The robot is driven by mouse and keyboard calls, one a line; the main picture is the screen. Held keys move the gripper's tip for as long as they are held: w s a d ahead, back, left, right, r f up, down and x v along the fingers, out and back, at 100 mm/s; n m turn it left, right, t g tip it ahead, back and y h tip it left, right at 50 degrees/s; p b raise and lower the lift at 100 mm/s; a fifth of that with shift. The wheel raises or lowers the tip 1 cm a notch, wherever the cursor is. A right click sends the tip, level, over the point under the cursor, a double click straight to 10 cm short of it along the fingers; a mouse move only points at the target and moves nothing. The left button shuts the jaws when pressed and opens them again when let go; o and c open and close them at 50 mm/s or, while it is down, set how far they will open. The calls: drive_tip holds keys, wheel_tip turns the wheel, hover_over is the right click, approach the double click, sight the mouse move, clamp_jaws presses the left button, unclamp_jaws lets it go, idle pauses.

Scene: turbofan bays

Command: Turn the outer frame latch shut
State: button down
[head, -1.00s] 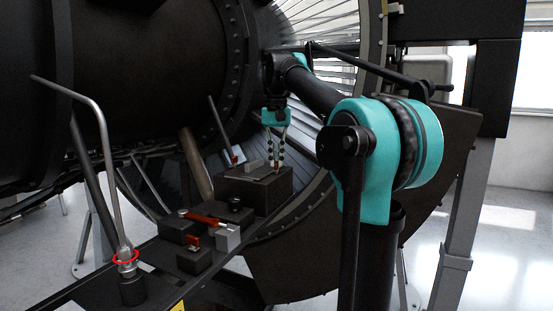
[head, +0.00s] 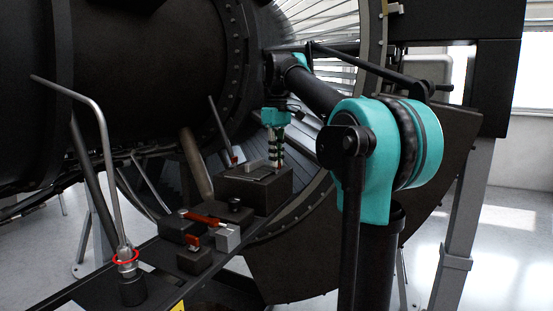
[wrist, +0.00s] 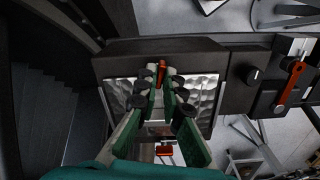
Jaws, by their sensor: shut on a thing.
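A dark box with a silver, dimpled top plate (wrist: 120,93) lies under my gripper (wrist: 162,88) in the wrist view. A small orange-red latch piece (wrist: 162,69) stands up at the fingertips, between the two fingers. My gripper is shut on it; the fingers hide most of its lower part. In the head view my gripper (head: 276,160) points down onto the right part of the box (head: 255,192). The latch there is mostly hidden by the fingers.
A second red lever (wrist: 164,150) shows below the gripper in the wrist view. Blocks with a red bar handle (head: 202,217) and a black knob (head: 235,204) stand nearer on the shelf. A bent grey rod (head: 106,150) rises at left; the dark engine casing (head: 150,90) is behind.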

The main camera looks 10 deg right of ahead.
drive_tip(key=shift+n, duration=1.5)
drive_tip(key=c, duration=1.7)
unclamp_jaws()
wheel_tip(320, 180, up, 12)
drive_tip(key=shift+s, duration=0.1)
